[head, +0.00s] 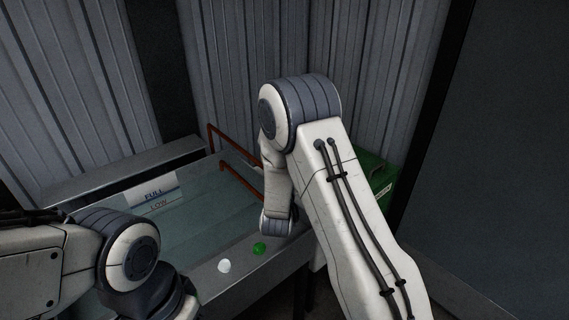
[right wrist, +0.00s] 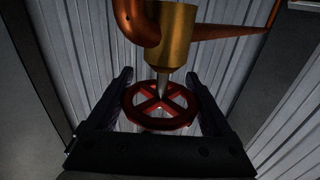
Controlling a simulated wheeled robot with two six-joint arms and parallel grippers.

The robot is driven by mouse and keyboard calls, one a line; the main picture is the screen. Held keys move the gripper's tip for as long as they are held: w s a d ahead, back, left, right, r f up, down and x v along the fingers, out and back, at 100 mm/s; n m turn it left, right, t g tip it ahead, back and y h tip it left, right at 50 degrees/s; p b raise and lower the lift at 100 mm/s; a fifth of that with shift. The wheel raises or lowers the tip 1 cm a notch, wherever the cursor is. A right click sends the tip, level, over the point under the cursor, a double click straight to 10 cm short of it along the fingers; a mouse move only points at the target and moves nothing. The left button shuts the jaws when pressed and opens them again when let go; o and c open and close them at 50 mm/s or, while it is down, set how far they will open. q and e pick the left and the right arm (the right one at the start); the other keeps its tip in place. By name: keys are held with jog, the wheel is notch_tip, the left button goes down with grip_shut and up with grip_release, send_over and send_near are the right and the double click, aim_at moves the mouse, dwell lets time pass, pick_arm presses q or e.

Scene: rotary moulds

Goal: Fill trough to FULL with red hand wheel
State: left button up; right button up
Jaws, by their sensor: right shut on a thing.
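The trough (head: 205,225) is in the head view, a long basin with a greenish, see-through surface. A plate inside it reads FULL (head: 154,193) above LOW (head: 160,205). I cannot tell the exact water level. The red hand wheel (right wrist: 160,121) is in the right wrist view, on a stem below a brass valve body (right wrist: 172,35). My right gripper (right wrist: 161,101) is shut on the wheel, one finger at each side of its rim. The head view hides that gripper and the wheel behind my right arm. My left arm shows at lower left; its fingers are out of frame.
Copper pipes (head: 233,146) rise at the trough's far right end. A green box (head: 376,180) stands behind my right arm. A white knob (head: 224,266) and a green knob (head: 259,248) sit on the trough's near edge. Corrugated walls close off the back.

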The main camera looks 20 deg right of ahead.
dwell(0.4)
jog(key=o, duration=1.1)
jog(key=shift+o, duration=0.2)
jog(key=b+v, duration=0.2)
jog(key=v, duration=0.8)
jog(key=shift+s+a, duration=0.2)
jog(key=shift+a, duration=0.05)
jog(key=shift+w, duration=0.1)
